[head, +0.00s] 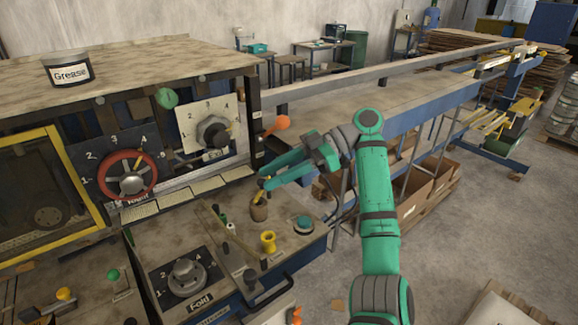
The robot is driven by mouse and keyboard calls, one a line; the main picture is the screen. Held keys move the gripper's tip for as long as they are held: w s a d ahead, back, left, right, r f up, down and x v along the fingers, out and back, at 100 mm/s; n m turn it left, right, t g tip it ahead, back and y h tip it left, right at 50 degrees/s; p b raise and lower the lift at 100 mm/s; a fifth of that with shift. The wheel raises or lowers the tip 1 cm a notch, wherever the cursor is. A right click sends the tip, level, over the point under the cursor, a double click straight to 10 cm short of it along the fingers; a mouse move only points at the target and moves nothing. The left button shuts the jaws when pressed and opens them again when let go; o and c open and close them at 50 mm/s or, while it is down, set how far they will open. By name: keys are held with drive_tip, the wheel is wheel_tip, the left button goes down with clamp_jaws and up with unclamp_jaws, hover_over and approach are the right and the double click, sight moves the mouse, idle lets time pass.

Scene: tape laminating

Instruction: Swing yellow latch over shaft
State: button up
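My gripper (262,184) is at the end of my green arm, low over the right part of the machine's bench. Its fingers are small and partly hidden, so I cannot tell whether they are open or shut. A small yellow piece (261,196) shows right at the fingertips, above a brown cylinder (259,213). I cannot tell whether this piece is the latch, or whether the gripper touches it. A separate yellow spool-shaped part (268,241) stands on the bench nearer to me. No shaft can be made out clearly.
A red handwheel (128,175), a dial with a dark knob (213,132) and an orange knob (276,122) are on the machine's front. A Fold dial (187,276) and a teal button (303,224) are on the bench. The floor at right is mostly clear.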

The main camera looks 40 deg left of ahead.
drive_tip(key=v, duration=1)
drive_tip(key=shift+d, duration=0.2)
drive_tip(key=shift+r, duration=0.1)
